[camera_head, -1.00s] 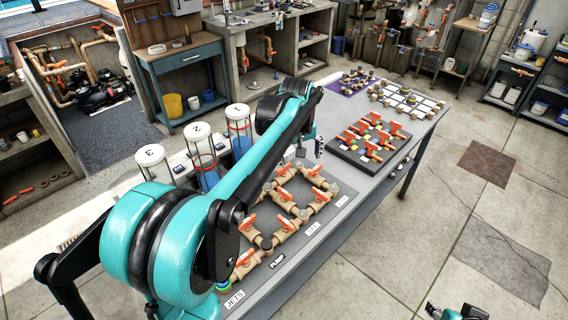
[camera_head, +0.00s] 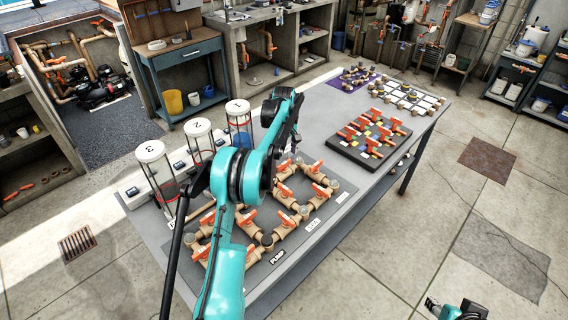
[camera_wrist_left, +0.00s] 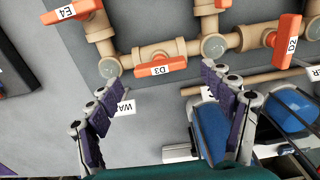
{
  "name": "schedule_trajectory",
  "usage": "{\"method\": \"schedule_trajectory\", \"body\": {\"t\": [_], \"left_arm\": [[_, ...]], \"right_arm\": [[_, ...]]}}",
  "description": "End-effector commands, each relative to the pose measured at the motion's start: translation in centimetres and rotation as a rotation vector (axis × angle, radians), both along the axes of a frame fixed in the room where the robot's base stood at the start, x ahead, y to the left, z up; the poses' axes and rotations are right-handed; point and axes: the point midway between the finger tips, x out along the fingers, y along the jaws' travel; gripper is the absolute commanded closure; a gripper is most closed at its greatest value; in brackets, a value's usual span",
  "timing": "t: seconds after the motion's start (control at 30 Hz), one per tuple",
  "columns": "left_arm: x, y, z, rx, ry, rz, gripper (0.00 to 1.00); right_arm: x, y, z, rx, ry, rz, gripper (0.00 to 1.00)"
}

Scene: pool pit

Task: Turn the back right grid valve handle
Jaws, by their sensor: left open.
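A pipe grid with tan pipes and orange valve handles lies on a dark panel (camera_head: 333,207) on the bench. One orange handle (camera_head: 313,168) sits at its back right part in the head view. My left gripper (camera_head: 294,146) hangs over the back edge of this grid. In the left wrist view its two fingers (camera_wrist_left: 163,80) are spread with nothing between them. The handle D3 (camera_wrist_left: 162,67) lies beyond the fingertips, apart from them. Handles E4 (camera_wrist_left: 70,11) and D2 (camera_wrist_left: 285,42) flank it. My right gripper (camera_head: 452,310) shows partly at the bottom edge; its jaws are unclear.
Numbered clear cylinders (camera_head: 199,138) stand along the bench's back edge, close to my left arm. A dark block with several orange handles (camera_head: 343,147) stands to the right. A white tile board (camera_head: 428,101) lies farther back.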

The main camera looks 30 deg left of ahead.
Motion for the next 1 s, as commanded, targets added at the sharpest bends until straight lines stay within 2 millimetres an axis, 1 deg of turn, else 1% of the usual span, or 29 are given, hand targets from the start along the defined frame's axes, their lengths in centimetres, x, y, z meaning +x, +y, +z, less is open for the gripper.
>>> {"method": "schedule_trajectory", "body": {"t": [0.03, 0.2, 0.5, 0.53, 0.57, 0.6, 0.67, 0.7, 0.73, 1.0], "left_arm": [[0.0, 0.0, -1.0, 0.000, 0.000, -0.001, 0.19], [0.0, 0.0, -2.5, 0.000, 0.000, -0.001, 0.19], [0.0, 0.0, -2.8, 0.000, 0.000, -0.001, 0.19], [0.0, 0.0, -2.8, 0.000, 0.000, -0.001, 0.22], [0.0, 0.0, -2.8, 0.000, 0.000, -0.001, 0.30], [0.0, 0.0, -2.8, 0.000, 0.000, -0.001, 0.40], [0.0, 0.0, -2.8, 0.000, 0.000, -0.001, 0.56], [0.0, 0.0, -2.8, 0.000, -0.001, -0.002, 0.66], [0.0, 0.0, -2.8, 0.000, -0.001, -0.002, 0.69], [0.0, 0.0, -2.8, 0.000, 0.000, -0.014, 0.69]], "right_arm": [[0.0, 0.0, -0.4, 0.000, 0.000, 0.000, 0.60], [0.0, 0.0, -0.8, 0.000, 0.000, 0.000, 0.60], [0.0, 0.0, -0.7, 0.000, 0.000, 0.000, 0.60], [0.0, 0.0, -0.7, 0.000, 0.000, 0.000, 0.60], [0.0, 0.0, -0.7, 0.000, 0.000, 0.000, 0.60], [0.0, 0.0, -0.7, 0.000, 0.000, 0.000, 0.60], [0.0, 0.0, -0.7, 0.000, 0.000, 0.000, 0.60], [0.0, 0.0, -0.7, 0.000, 0.000, 0.000, 0.60], [0.0, 0.0, -0.7, 0.000, 0.000, 0.000, 0.60], [0.0, 0.0, -0.7, 0.000, 0.000, 0.000, 0.60]]}}
